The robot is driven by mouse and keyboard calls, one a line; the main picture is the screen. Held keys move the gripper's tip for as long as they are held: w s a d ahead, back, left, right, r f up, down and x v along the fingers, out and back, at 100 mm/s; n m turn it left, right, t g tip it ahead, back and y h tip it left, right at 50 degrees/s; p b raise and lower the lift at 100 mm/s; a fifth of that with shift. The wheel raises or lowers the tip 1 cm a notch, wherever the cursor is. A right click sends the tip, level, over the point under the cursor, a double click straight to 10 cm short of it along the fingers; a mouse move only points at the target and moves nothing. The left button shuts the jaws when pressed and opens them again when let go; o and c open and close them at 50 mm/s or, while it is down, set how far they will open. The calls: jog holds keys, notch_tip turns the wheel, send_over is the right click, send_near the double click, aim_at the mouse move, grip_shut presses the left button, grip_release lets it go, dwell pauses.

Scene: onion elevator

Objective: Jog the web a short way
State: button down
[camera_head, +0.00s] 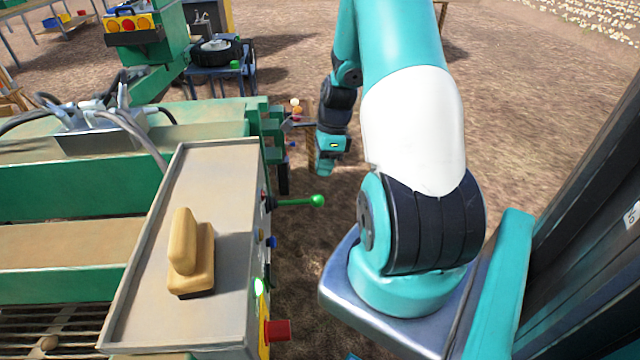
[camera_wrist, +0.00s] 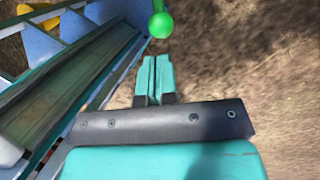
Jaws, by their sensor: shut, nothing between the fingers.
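The web (camera_head: 85,325) shows as dark slatted rods at the lower left of the head view, with a roundish onion-like lump on it. A grey control box (camera_head: 205,205) stands right of it, with buttons on its right side. A lever with a green ball knob (camera_head: 317,201) sticks out from that side. My gripper (camera_head: 326,170) hangs low beyond the knob in the head view. In the wrist view my gripper (camera_wrist: 157,77) has its teal fingers together and empty. A green ball (camera_wrist: 162,25) lies just past the fingertips there, apart from them; I cannot tell if it is the same knob.
A wooden-handled block (camera_head: 190,255) sits on the control box top. A red button (camera_head: 277,330) juts from its near end. A dark post (camera_head: 590,170) is at right. Open brown ground lies beyond my arm.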

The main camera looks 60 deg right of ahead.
aim_at(319, 195)
jog(key=p+x, duration=0.1)
jog(key=x, duration=0.5)
jog(key=shift+d, duration=0.1)
